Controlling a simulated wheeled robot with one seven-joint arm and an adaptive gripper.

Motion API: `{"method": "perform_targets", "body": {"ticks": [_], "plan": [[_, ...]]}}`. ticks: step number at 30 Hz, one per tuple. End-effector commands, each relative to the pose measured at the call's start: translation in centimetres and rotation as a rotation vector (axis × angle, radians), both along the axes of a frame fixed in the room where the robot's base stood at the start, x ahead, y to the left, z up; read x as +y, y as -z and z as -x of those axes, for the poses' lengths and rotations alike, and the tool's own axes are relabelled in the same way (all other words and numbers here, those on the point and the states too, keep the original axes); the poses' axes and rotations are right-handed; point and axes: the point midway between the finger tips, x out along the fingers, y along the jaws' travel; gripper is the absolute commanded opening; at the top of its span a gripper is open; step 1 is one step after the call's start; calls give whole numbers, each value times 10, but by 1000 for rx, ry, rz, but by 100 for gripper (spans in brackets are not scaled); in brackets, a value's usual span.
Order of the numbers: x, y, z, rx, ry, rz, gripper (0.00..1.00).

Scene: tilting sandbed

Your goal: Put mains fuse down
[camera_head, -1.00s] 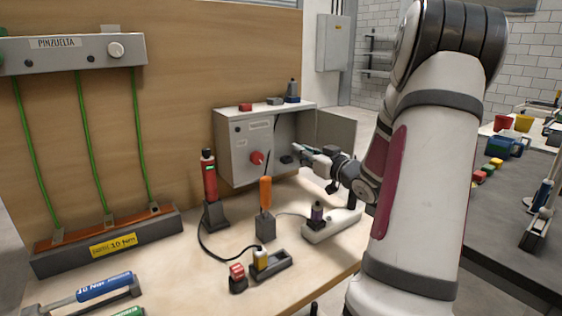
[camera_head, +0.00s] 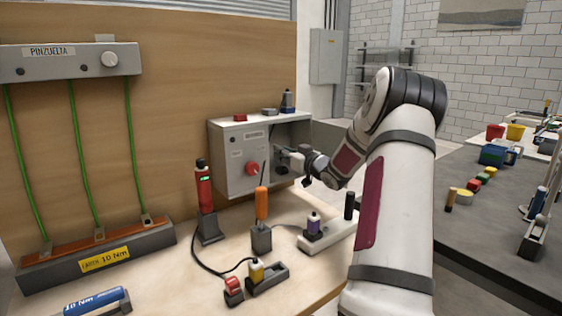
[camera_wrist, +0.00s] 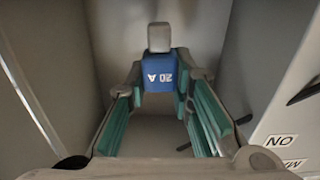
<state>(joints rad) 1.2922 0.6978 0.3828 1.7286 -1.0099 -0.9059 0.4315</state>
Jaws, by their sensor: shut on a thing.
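The fuse cannot be made out clearly there. Whether it touches anything inside the cabinet cannot be told.
Red, grey and blue pieces stand on the cabinet top; the blue one (camera_head: 288,101) is tallest. Below are an orange-handled screwdriver (camera_head: 262,205), a red tool (camera_head: 206,188) and a white strip (camera_head: 330,232). Labels (camera_wrist: 281,141) show on the right panel in the wrist view.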

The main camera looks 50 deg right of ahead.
Motion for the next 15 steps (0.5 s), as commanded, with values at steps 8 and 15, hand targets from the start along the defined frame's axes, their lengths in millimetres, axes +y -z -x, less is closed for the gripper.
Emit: {"method": "perform_targets", "body": {"ticks": [8, 15], "plan": [[-10, 2, -18, -1, -1, -1, 0], [-12, 32, -21, 1, -1, -2, 0]]}}
